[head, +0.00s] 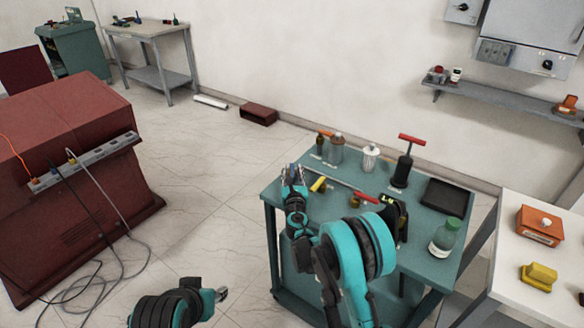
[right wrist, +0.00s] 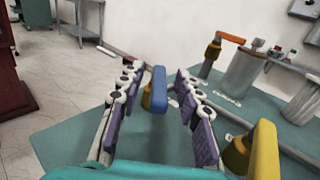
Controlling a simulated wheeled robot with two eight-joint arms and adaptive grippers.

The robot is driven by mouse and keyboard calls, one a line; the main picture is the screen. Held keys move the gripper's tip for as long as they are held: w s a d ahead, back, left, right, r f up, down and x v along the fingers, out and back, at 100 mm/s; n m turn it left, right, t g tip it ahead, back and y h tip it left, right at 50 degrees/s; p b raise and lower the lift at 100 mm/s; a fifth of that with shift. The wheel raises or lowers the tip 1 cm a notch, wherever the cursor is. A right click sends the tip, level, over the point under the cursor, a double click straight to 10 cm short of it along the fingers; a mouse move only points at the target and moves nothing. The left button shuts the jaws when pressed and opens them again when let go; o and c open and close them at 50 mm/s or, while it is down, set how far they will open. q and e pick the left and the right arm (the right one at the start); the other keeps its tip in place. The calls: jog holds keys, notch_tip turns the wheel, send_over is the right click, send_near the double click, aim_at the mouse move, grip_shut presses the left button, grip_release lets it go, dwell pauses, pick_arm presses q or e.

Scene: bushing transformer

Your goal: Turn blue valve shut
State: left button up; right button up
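The blue valve handle (right wrist: 155,90) stands upright on the green workbench in the right wrist view, on a yellowish stem. My right gripper (right wrist: 158,74) has its two purple-padded fingers on either side of the handle, with gaps showing between handle and pads. The gripper is open. In the head view my right gripper (head: 295,174) is at the bench's left edge, and its fingers largely hide the blue valve. My left gripper (head: 221,294) is low at the bottom of the head view, away from the bench; its finger opening is too small to tell.
A yellow valve handle (right wrist: 264,150) is close to the right finger. An orange-handled valve (right wrist: 228,39) and a grey cylinder (right wrist: 241,74) stand farther back. The green bench (head: 425,267) also holds a red-handled pump (head: 403,165), a black tray (head: 445,197) and a green-capped bottle (head: 446,238).

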jog(key=s, duration=0.9)
jog(key=shift+d, duration=0.15)
